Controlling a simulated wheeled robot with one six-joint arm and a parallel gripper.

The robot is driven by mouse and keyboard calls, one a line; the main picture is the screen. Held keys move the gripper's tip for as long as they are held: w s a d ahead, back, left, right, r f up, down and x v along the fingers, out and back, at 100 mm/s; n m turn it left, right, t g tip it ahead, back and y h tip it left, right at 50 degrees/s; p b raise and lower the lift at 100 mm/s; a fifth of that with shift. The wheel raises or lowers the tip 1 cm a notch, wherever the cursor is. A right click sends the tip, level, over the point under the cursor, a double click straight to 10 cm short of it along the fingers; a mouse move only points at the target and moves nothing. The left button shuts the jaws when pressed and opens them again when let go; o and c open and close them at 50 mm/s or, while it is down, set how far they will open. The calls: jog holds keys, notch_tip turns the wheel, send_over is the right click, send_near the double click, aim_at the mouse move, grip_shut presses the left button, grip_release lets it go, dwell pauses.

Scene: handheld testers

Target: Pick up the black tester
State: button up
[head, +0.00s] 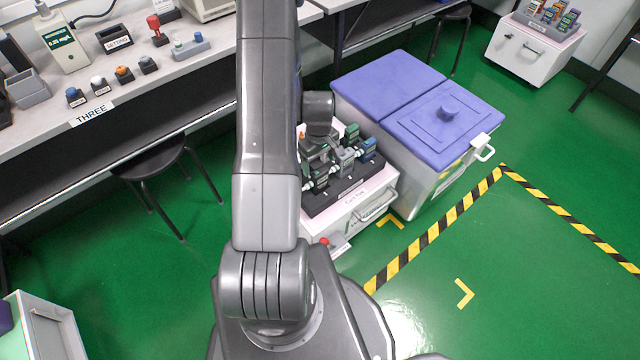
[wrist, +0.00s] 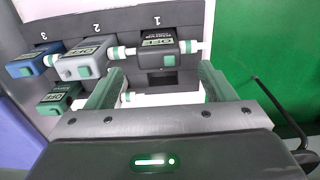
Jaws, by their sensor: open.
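The black tester (wrist: 160,45) sits in the slot marked 1 of the dark rack (wrist: 215,20) in the wrist view, with a white-tipped probe on each side. In the head view, the black tester (head: 320,178) is at the near left of the rack, partly hidden by my arm. My gripper (wrist: 161,74) is open and empty. Its two green-padded fingers are to the left and right of the black tester's line, with their tips just short of its body. In the head view my gripper (head: 318,142) is over the rack, mostly hidden.
In the wrist view, a grey tester (wrist: 80,63) and a blue tester (wrist: 30,63) stand left of the black one. A green tester (wrist: 62,97) is close to the left finger. A large purple-lidded bin (head: 385,85) stands beside the rack's white cabinet (head: 365,205).

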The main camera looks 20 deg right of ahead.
aim_at(320, 171)
notch_tip(320, 171, down, 5)
jog(key=shift+d+b, duration=0.1)
jog(key=shift+b, duration=0.45)
jog(key=shift+c, duration=0.3)
jog(key=shift+r, duration=0.1)
jog(key=c, duration=1.4)
